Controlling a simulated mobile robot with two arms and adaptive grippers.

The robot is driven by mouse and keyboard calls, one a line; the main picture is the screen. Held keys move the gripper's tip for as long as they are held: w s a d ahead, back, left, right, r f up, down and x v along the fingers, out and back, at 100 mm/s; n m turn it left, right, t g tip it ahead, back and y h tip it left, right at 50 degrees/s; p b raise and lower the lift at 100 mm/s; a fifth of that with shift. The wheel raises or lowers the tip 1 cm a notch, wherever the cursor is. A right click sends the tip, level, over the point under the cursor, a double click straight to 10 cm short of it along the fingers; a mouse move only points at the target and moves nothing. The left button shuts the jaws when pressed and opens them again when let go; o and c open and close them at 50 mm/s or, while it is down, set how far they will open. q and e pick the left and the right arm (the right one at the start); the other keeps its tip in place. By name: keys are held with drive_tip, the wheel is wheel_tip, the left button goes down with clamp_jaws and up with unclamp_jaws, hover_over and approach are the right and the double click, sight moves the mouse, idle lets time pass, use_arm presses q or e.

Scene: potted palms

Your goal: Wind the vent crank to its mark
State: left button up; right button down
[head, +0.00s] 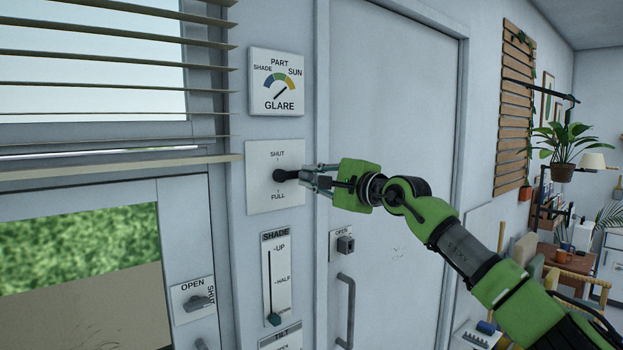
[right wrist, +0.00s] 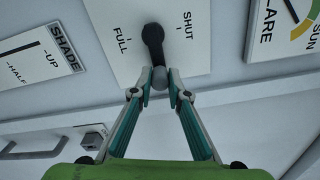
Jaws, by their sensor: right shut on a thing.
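The vent crank is a dark lever on a white plate (head: 260,199) marked SHUT at the top and FULL at the bottom. In the head view the crank (head: 285,176) points right, about midway between the two marks. My right gripper (head: 306,177) comes in from the right and is shut on the crank's outer end, which its fingers partly hide. In the right wrist view the crank (right wrist: 153,40) runs from its hub to a grey knob (right wrist: 160,76) between the fingertips (right wrist: 161,90). My left gripper is not in view.
A GLARE dial (head: 278,82) is above the plate, its needle towards SUN. A SHADE slider (head: 275,319) is below, its knob low. Window blinds (head: 120,88) are at left. A door (head: 395,130) with a handle (head: 346,310) is at right, behind my arm.

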idle(0.4)
drive_tip(key=c, duration=1.9)
unclamp_jaws()
drive_tip(key=v, duration=1.2)
drive_tip(key=shift+a, duration=0.1)
